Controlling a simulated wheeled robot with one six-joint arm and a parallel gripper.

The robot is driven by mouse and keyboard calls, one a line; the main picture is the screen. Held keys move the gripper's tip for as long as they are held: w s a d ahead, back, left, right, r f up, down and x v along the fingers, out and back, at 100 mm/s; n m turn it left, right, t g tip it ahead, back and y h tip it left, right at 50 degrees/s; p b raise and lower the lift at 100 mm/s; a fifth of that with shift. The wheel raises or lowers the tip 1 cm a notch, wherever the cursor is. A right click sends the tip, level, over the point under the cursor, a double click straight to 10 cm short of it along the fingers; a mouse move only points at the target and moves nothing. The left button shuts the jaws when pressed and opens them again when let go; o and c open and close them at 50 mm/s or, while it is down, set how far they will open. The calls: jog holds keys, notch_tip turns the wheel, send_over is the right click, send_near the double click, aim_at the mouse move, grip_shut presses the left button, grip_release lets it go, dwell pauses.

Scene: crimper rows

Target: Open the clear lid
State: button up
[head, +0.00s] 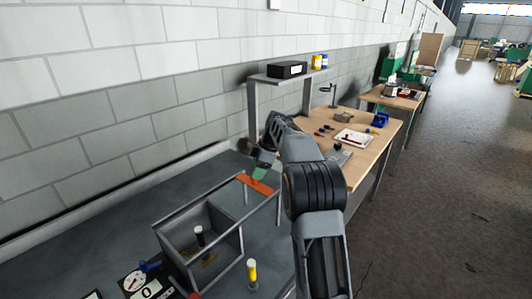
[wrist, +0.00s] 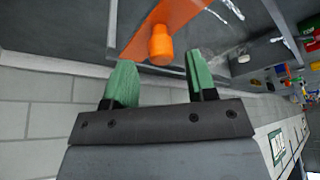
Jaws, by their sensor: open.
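A grey box (head: 164,240) stands on the dark bench, and its inside shows from above. The clear lid is hard to make out; its see-through panel hardly shows, and I cannot tell its angle. An orange strip (head: 257,184) lies at the far end of the thin grey frame by the box. In the wrist view the orange strip (wrist: 158,20) carries a rounded orange knob (wrist: 161,45). My gripper (wrist: 161,75) is open, its green fingertips on either side of the knob, with gaps visible. In the head view my gripper (head: 260,171) is just above the strip, partly hidden by my arm.
A dark post with a white top (head: 200,234) stands inside the box. A dial (head: 134,281) is at the lower left. A shelf (head: 270,79) and wooden bench (head: 318,119) lie beyond; the block wall runs along the left.

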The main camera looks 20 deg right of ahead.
jog(key=p+v, duration=0.1)
jog(key=v, duration=1)
jog(key=shift+r, duration=0.15)
notch_tip(320, 180, down, 7)
jog(key=s+m+h, duration=0.2)
jog(key=m, duration=0.8)
jog(key=s+a+f+m+t+h, duration=0.1)
jog(key=s+a+m, duration=0.1)
jog(key=s+a, duration=0.5)
jog(key=s+a+f+m+t+h, duration=0.1)
jog(key=s+a, duration=0.6)
jog(key=s, duration=1.2)
jog(key=shift+a+f+m+t, duration=0.15)
jog(key=shift+f+m+t, duration=0.25)
jog(key=shift+f+m, duration=0.15)
